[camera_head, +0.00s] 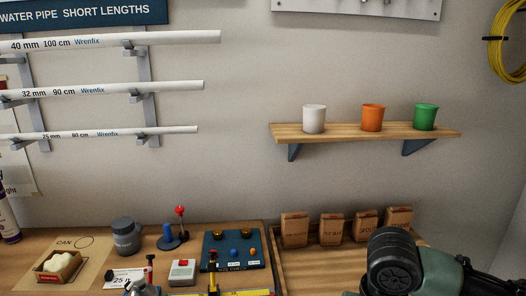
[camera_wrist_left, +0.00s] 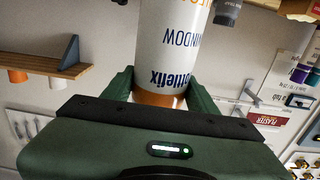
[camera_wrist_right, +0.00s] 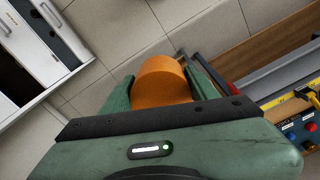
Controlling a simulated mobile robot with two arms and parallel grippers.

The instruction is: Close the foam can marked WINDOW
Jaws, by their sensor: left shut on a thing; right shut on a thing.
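The white foam can (camera_wrist_left: 172,60) marked WINDOW shows in the left wrist view, its lettering upside down there. It has an orange band near my gripper, and its far end is cut off by the frame's top. My left gripper (camera_wrist_left: 160,95) is shut around it. In the right wrist view my right gripper (camera_wrist_right: 162,82) is shut on an orange cap (camera_wrist_right: 162,78), a short rounded cylinder. Can and cap are not seen together in any view. In the head view neither set of fingertips shows.
A wall shelf (camera_head: 350,136) carries a white cup (camera_head: 314,119), an orange cup (camera_head: 372,118) and a green cup (camera_head: 425,117). The bench below holds a grey jar (camera_head: 125,238), a blue panel (camera_head: 232,252) and several brown bags (camera_head: 331,231). White pipes (camera_head: 110,90) stick out on the left.

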